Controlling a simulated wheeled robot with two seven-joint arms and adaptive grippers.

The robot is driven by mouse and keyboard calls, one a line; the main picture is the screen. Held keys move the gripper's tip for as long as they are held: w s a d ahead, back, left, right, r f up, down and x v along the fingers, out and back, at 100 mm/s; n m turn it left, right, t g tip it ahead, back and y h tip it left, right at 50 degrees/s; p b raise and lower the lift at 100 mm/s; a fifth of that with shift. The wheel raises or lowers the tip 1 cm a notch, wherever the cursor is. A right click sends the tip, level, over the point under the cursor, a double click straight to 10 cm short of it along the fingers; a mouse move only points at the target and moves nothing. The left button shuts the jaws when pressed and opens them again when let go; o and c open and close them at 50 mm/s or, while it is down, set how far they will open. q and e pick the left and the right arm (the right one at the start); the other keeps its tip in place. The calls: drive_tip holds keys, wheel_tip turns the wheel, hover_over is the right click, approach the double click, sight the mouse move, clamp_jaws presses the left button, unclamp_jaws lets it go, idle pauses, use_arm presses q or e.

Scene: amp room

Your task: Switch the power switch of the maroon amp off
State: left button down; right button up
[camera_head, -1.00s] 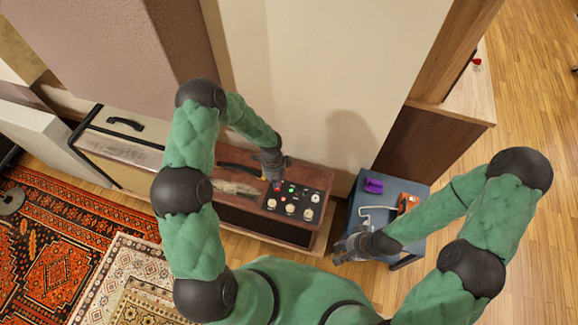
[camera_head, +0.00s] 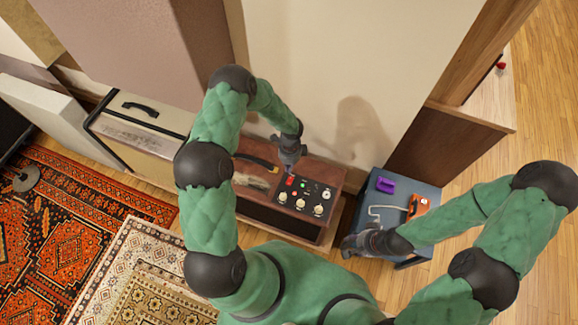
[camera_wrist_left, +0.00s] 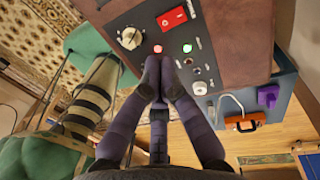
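The maroon amp (camera_head: 325,172) stands against the wall, with a dark control panel on its top that has cream knobs and small lights. A red rectangular switch (camera_head: 290,181) is on the panel; it also shows in the left wrist view (camera_wrist_left: 172,18). I cannot tell its on or off position. A red light (camera_wrist_left: 158,48) and a green light (camera_wrist_left: 187,48) are lit. My left gripper (camera_head: 290,160) is over the panel's back edge; its fingertips (camera_wrist_left: 158,76) are together and empty, apart from the switch. My right gripper (camera_head: 352,246) is low by the blue side table; its fingers are unclear.
The blue side table (camera_head: 420,248) right of the amp holds a purple object (camera_head: 385,185), an orange object (camera_head: 418,206) and a pale cable. A cream amp (camera_head: 150,118) stands to the left. Patterned rugs (camera_head: 70,225) cover the floor at left.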

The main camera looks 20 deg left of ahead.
sight(288, 184)
use_arm(q)
drive_tip(key=f, duration=0.3)
drive_tip(key=f+b, duration=0.1)
drive_tip(key=f, duration=0.2)
drive_tip(key=s+f+b, duration=0.1)
drive_tip(key=f, duration=0.3)
drive_tip(key=shift+s, duration=0.1)
drive_tip(key=shift+s+f+b, duration=0.15)
drive_tip(key=shift+f+b, duration=0.2)
drive_tip(key=shift+b, duration=0.3)
drive_tip(key=shift+r, duration=0.1)
drive_tip(key=shift+w+r, duration=0.3)
drive_tip(key=shift+w, duration=0.5)
